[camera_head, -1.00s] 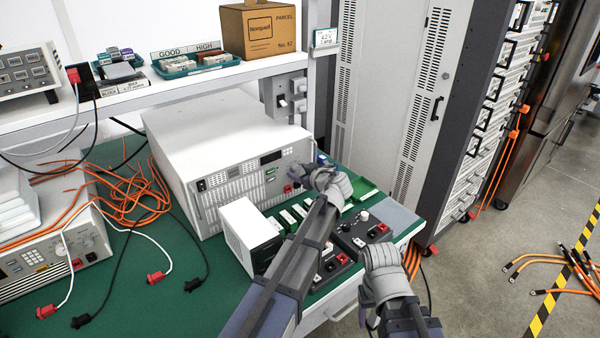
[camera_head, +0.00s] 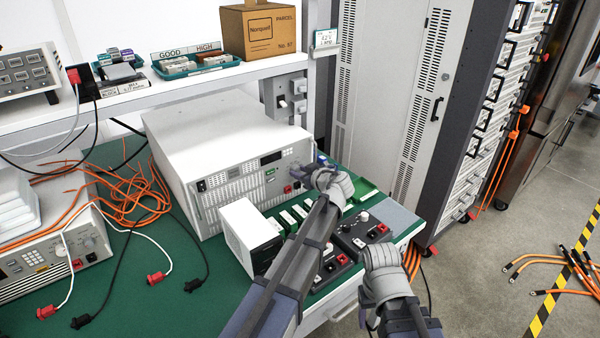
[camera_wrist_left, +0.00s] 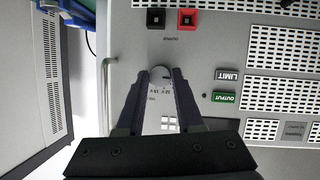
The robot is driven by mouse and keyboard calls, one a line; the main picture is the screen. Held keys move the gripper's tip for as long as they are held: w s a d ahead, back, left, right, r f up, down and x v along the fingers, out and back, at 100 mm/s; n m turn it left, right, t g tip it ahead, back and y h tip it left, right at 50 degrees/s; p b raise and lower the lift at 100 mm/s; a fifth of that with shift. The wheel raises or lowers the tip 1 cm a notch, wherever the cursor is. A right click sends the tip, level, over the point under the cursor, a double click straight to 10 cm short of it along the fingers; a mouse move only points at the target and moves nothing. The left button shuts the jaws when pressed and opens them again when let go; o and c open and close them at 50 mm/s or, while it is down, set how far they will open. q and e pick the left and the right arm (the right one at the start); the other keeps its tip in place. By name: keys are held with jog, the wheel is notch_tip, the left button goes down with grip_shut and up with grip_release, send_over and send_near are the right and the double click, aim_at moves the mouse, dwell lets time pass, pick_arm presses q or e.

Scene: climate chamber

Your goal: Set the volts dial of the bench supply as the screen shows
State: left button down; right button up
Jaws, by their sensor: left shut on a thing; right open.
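The bench supply (camera_head: 215,125) is a large white box on the green bench, its vented front facing me. Its front panel (camera_wrist_left: 225,55) fills much of the left wrist view, with red and black output sockets. My left gripper (camera_wrist_left: 160,75) is closed around a small grey knob (camera_wrist_left: 160,72) at the panel; I take it as the volts dial. The fingers hide most of it, and its setting is unreadable. In the head view my left gripper (camera_head: 310,172) covers that panel corner. A small screen (camera_head: 325,38) hangs on the shelf post, its text tiny. My right gripper (camera_head: 375,250) is open, apart from the supply.
A white box (camera_head: 245,235) and dark control modules (camera_head: 365,232) stand before the supply, close under my left arm. Orange cables (camera_head: 125,195) and test leads lie on the bench's left. A shelf (camera_head: 180,85) with trays and a carton (camera_head: 258,30) runs above.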

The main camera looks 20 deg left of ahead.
pick_arm(q)
jog(key=shift+w+d+m+g, duration=0.15)
jog(key=shift+m+g, duration=0.25)
jog(key=shift+m, duration=0.3)
jog(key=shift+m+g+y, duration=0.6)
jog(key=shift+m+y, duration=0.1)
jog(key=shift+m, duration=0.2)
jog(key=m, duration=0.1)
jog(key=m+g+y+b, duration=0.1)
jog(key=m, duration=0.1)
jog(key=shift+w+d+f, duration=0.1)
jog(key=shift+w+f, duration=0.05)
jog(key=shift+f, duration=0.05)
jog(key=shift+d+f+m+g+y+b, duration=0.1)
jog(key=shift+m+g+y+b, duration=0.2)
jog(key=shift+m+y+b, duration=0.85)
jog(key=shift+a+f+m+g+y+b, duration=0.1)
jog(key=shift+m+g+y+b, duration=0.3)
jog(key=shift+m+b, duration=1.2)
jog(key=shift+d+f+m+g+y+b, duration=0.1)
jog(key=shift+m+g+y+b, duration=0.1)
jog(key=shift+m+y+b, duration=1.15)
jog(key=shift+r+m+h, duration=0.15)
jog(key=shift+m+h, duration=0.15)
jog(key=shift+m, duration=0.1)
jog(key=shift+w, duration=0.1)
jog(key=c, duration=0.5)
grip_release()
jog(key=shift+c, duration=0.2)
